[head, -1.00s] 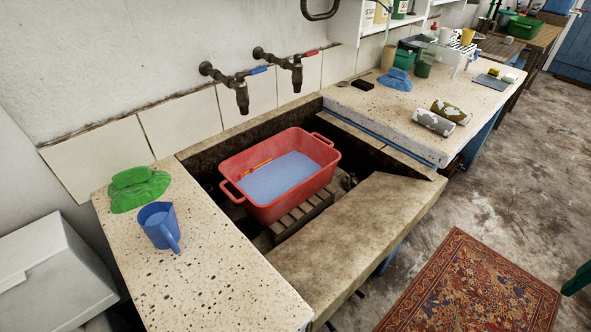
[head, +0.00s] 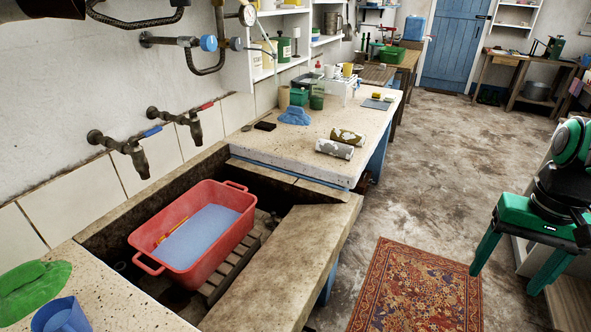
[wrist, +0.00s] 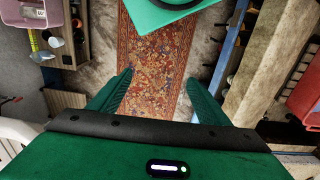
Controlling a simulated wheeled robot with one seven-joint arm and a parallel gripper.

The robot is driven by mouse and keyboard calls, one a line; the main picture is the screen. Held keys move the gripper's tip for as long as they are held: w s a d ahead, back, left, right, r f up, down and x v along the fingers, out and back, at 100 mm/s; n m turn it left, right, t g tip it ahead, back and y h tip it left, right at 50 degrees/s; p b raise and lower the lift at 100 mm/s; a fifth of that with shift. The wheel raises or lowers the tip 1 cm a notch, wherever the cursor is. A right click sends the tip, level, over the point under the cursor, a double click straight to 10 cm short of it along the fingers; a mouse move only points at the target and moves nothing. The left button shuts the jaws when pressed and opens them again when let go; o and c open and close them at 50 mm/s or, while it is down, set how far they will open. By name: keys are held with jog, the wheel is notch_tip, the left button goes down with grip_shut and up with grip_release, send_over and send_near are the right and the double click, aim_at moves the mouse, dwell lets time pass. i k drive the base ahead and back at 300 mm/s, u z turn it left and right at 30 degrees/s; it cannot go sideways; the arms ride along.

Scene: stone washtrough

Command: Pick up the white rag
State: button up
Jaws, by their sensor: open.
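I see no flat white rag that I can name with certainty. A whitish-grey, patchy roll (head: 335,149) lies on the speckled counter right of the trough in the head view. I cannot tell whether it is cloth. An olive and white roll (head: 348,136) lies just behind it. My gripper (head: 504,283) hangs at the right of the head view, fingers pointing down, well away from the counter. In the wrist view my gripper (wrist: 161,76) is open and empty, with the patterned rug below it.
The stone trough holds a red tub (head: 186,262) of bluish water. A blue cloth (head: 294,116) lies on the counter (head: 275,145). A green cloth (head: 30,288) and a blue jug (head: 62,316) are front left. Taps (head: 130,150) stick out over the trough. The floor around the rug (head: 420,285) is clear.

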aim_at(341, 150)
jog(key=z, duration=1.1)
jog(key=i, duration=1.8)
jog(key=u, duration=1.3)
